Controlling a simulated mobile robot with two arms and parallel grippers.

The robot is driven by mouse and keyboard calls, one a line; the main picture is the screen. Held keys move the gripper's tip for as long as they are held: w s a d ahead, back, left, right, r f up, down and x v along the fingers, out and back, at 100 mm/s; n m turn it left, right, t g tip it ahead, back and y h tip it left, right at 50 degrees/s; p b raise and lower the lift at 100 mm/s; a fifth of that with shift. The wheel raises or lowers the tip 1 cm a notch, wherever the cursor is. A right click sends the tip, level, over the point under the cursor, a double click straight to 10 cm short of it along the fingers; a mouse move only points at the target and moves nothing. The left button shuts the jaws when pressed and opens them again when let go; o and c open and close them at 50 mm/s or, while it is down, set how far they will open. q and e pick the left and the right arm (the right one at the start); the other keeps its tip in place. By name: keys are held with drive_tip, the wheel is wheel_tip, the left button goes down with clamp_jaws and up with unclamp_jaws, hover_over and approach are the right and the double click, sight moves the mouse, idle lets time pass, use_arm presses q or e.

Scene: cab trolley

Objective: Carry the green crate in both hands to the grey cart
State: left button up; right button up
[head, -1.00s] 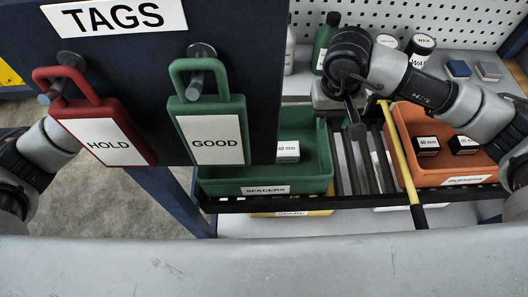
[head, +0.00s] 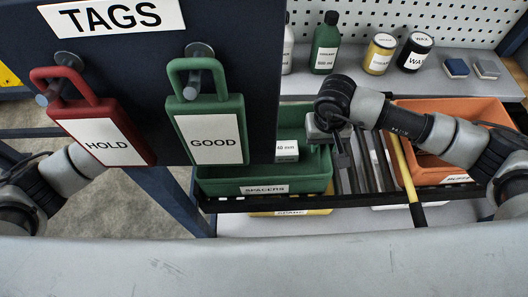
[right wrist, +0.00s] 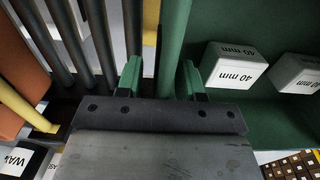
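The green crate (head: 262,189), labelled SPACERS, stands on the dark-edged shelf, partly hidden behind the TAGS board. It holds white 40 mm boxes (head: 287,151). My right gripper (head: 342,158) is at the crate's right end, pointing down. In the right wrist view my right gripper (right wrist: 160,80) has its fingers apart, with the crate's green side wall (right wrist: 174,40) running between them. A gap shows beside the wall. My left arm comes in from the left and passes behind the board, so my left gripper is hidden. I cannot make out the grey cart.
The TAGS board (head: 150,75) with a red HOLD tag (head: 103,135) and green GOOD tag (head: 211,132) blocks the left. Dark bars (head: 371,165), a yellow rod (head: 405,170) and an orange bin (head: 465,108) lie right of the crate. Bottles and jars stand behind.

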use_arm(q)
clamp_jaws()
use_arm(e)
clamp_jaws()
use_arm(q)
drive_tip(key=shift+r, duration=0.2)
use_arm(e)
drive_tip(key=shift+w+r, duration=0.1)
drive_tip(key=shift+r, duration=0.05)
